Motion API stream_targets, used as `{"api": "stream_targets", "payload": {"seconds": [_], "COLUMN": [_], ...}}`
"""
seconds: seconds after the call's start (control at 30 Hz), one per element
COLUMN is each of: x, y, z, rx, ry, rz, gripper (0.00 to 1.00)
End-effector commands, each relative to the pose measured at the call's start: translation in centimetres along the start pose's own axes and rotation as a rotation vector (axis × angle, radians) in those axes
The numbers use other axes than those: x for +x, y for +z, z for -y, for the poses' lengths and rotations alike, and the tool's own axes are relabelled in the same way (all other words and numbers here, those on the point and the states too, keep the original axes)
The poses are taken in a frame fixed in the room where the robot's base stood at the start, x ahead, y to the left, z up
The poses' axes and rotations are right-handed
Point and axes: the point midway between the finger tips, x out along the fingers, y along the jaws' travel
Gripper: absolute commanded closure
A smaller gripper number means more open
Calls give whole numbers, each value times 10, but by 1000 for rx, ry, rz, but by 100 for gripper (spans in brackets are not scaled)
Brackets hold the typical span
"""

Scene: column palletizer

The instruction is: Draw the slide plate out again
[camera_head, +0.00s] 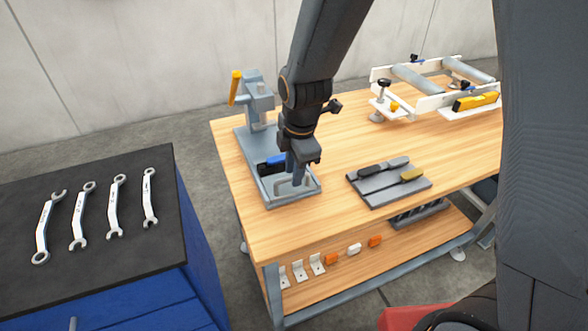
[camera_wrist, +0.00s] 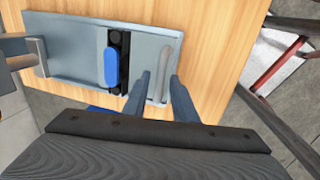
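The grey slide plate (camera_head: 308,187) lies at the near end of a grey base plate on the wooden table, with a raised bar handle (camera_head: 289,188) across it. In the wrist view the handle (camera_wrist: 164,65) is a pale upright bar at the plate's right end. A black part with a blue piece (camera_wrist: 110,67) sits just left of it. My gripper (camera_head: 293,178) points down over the handle. In the wrist view its two fingers (camera_wrist: 160,88) are apart, with the handle's lower part between them. A gap shows on both sides, so it looks open. Finger contact depth is unclear.
A grey press with a yellow lever (camera_head: 236,87) stands at the base's far end. A grey tray with dark and yellow-handled tools (camera_head: 372,192) lies to the right. A white frame with rollers (camera_head: 433,100) is at the back right. Wrenches (camera_head: 82,215) lie on a blue cabinet, left.

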Motion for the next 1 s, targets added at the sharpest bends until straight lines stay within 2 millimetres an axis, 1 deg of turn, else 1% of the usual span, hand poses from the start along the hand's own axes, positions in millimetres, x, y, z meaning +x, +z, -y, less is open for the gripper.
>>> {"api": "stream_targets", "payload": {"seconds": [0.3,0.43,0.57,0.8,1.0], "x": [0,-7,-21,-55,-73], "y": [0,0,0,0,0], "z": [0,-1,-1,-1,0], "rx": [0,0,0,0,0], "ry": [-1,2,4,4,1], "rz": [0,0,0,0,0], "gripper": [71,71,71,71,71]}}
